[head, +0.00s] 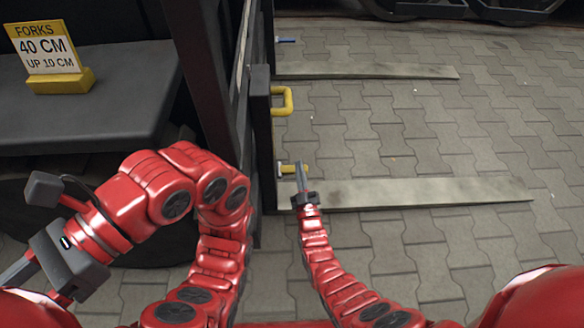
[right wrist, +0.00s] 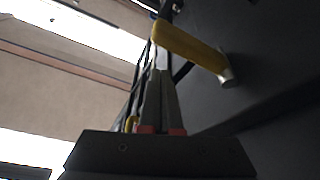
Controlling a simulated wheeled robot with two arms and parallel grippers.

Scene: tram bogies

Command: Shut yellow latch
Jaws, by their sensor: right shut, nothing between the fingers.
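The yellow latch (head: 289,168) is a short bar on a pale metal pivot, low on the dark upright near the near fork. My right gripper (head: 299,165) is shut and empty, its fingers overlapping the latch in the head view. In the right wrist view the latch (right wrist: 188,47) slants from upper left down to its silver pivot on a dark panel. The shut fingers (right wrist: 162,78) point up just below and left of it; I cannot tell whether they touch. My left gripper (head: 20,271) is at the far left, pointing down-left; its jaw opening is unclear.
A blue latch (head: 286,40) sits by the far fork (head: 370,71). A yellow handle (head: 283,101) sticks out between the latches. The near fork (head: 420,193) extends right over paving. A sign (head: 48,55) stands on a dark surface at left. The paving right is clear.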

